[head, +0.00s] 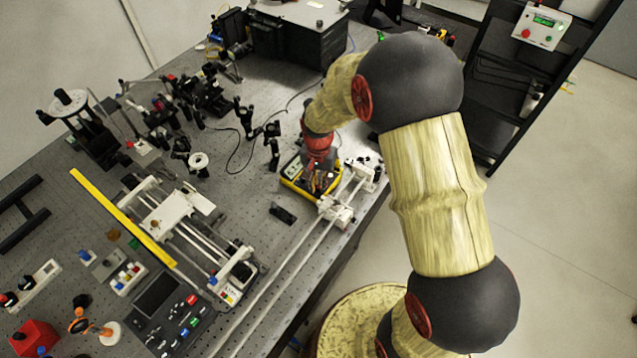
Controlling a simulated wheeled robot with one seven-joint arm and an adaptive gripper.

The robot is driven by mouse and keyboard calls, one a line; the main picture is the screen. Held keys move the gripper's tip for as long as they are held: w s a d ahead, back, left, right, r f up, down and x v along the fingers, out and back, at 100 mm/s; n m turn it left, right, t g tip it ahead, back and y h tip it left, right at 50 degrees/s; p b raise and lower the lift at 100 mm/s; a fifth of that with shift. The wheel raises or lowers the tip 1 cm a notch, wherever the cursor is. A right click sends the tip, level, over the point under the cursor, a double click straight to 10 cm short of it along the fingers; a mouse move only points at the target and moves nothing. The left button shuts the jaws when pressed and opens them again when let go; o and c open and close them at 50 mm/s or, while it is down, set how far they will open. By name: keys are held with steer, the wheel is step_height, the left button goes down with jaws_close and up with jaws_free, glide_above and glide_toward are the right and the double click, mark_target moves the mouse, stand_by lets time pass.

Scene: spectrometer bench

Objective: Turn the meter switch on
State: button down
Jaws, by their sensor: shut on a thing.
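The yellow-edged meter (293,187) lies near the right edge of the grey optical bench, beside white rails. My arm reaches down to it from the right. My gripper (318,184), dark with a red wrist above it, is at the meter's face, with its fingertips down on the meter. It is shut on what appears to be the meter switch, which the fingers hide. The switch's position cannot be made out.
White rails (290,262) run along the bench's front edge. Black optical posts (272,145) and a thin cable stand close left of the meter. A black box (300,38) stands at the back. A dark rack with a control box (541,25) is at the right.

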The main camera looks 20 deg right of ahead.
mark_target(318, 187)
steer(key=shift+m, duration=0.8)
steer(key=c, duration=1.9)
jaws_free()
steer(key=shift+o, duration=0.5)
step_height(318, 187, up, 12)
